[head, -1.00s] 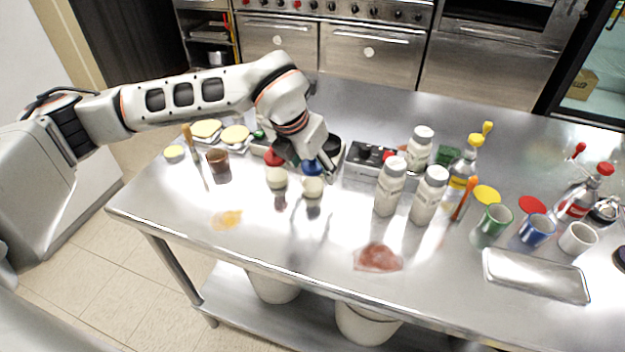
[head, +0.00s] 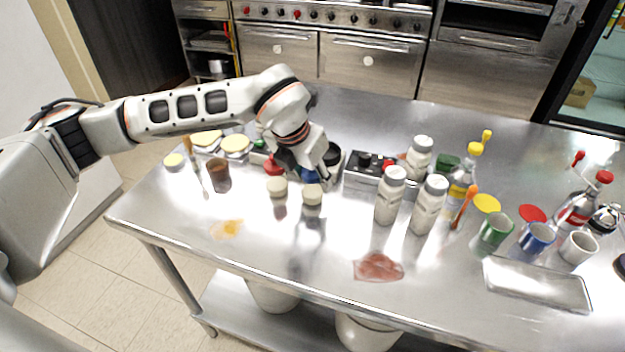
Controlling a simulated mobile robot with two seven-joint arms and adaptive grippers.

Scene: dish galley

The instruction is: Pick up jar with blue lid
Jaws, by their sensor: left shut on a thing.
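The jar with the blue lid (head: 310,176) stands in the left half of the steel table, partly hidden by my left gripper and by a cream-topped jar in front of it. My left gripper (head: 304,172) reaches down from above and behind and is shut on the blue-lidded jar. Its fingertips are small and partly hidden, so the exact contact is hard to see. I cannot tell whether the jar is off the table. My right gripper does not show.
A red-lidded jar (head: 274,166) and two cream-topped jars (head: 277,187) (head: 312,195) stand close by. White bottles (head: 390,196) and a burner unit (head: 368,172) are to the right. A brown cup (head: 218,172) is to the left. The table's front has stains but free room.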

